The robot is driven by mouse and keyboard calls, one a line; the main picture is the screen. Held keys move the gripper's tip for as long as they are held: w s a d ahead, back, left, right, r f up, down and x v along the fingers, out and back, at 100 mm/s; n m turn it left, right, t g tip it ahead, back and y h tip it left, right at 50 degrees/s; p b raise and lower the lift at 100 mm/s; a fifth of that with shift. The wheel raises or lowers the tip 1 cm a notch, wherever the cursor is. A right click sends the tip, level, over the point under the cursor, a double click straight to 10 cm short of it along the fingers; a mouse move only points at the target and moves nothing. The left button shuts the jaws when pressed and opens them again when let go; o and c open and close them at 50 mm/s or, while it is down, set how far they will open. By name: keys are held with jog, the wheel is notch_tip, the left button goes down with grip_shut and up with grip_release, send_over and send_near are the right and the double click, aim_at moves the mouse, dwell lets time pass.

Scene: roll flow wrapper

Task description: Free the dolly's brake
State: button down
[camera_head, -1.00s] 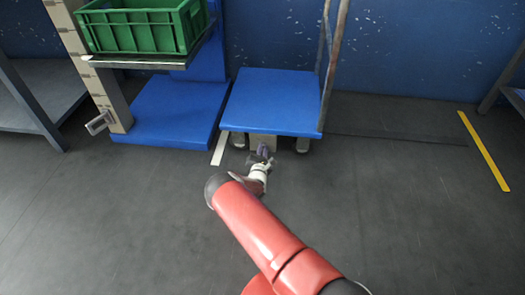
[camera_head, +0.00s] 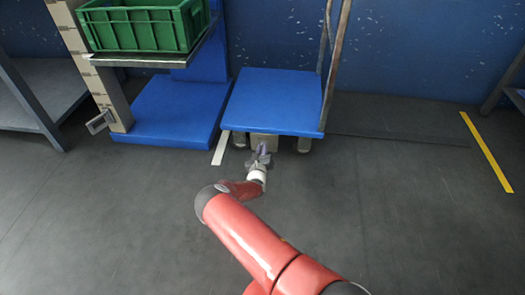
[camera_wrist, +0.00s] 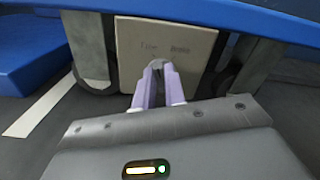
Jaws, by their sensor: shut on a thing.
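The blue dolly (camera_head: 275,100) stands against the blue wall. Below its front edge is a beige brake plate (camera_head: 265,143). In the wrist view the plate (camera_wrist: 190,45) carries two small words, too blurred to read surely; the left one looks like "Free". My gripper (camera_head: 262,150) is low at the plate, under the dolly's front edge. In the wrist view its purple fingers (camera_wrist: 158,72) are shut on a small dark brake lever (camera_wrist: 157,64) in front of the plate, toward the left word. The fingers hide most of the lever.
Dolly casters (camera_head: 304,145) flank the plate. A blue-based stand (camera_head: 170,112) with a green crate (camera_head: 140,28) on its shelf is at left. A white floor strip (camera_head: 221,149) lies between them. A yellow line (camera_head: 487,150) is at right. The floor in front is open.

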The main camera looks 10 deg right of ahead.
jog(key=shift+n, duration=0.9)
jog(key=c, duration=1.5)
grip_release()
jog(key=shift+a, duration=0.1)
jog(key=shift+o, duration=0.2)
jog(key=p+v, duration=0.2)
jog(key=v, duration=0.5)
jog(key=shift+s, duration=0.35)
